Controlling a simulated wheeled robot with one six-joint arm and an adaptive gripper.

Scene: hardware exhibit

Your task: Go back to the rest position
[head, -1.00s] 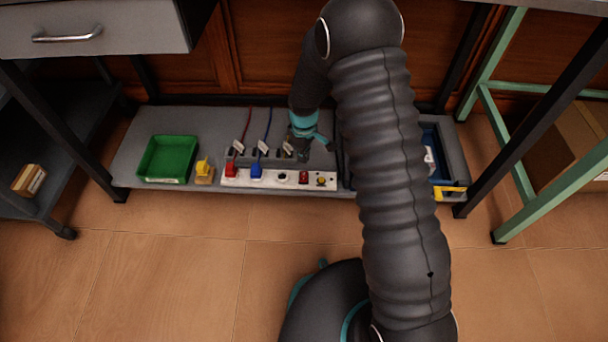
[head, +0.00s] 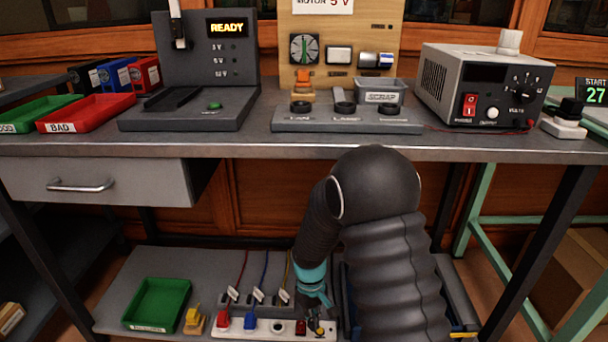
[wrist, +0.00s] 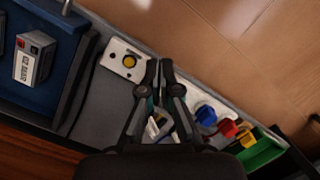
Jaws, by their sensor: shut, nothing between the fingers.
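My gripper (head: 317,312) is low over the right end of the white socket strip (head: 255,333) on the lower shelf, in the head view. Its fingers are together and empty, close to the red switch (head: 300,327) and the yellow button (head: 320,331). I cannot tell whether it touches the strip. In the wrist view the shut fingertips (wrist: 160,66) point at the strip, beside the yellow button (wrist: 129,62). My arm hides part of the shelf's right side.
The bench top (head: 230,147) overhangs the lower shelf (head: 120,290). A drawer (head: 130,185) is at left. The shelf holds a green tray (head: 158,303), a yellow plug (head: 194,321) and a blue bin (wrist: 40,60) holding a labelled box. Table legs stand either side.

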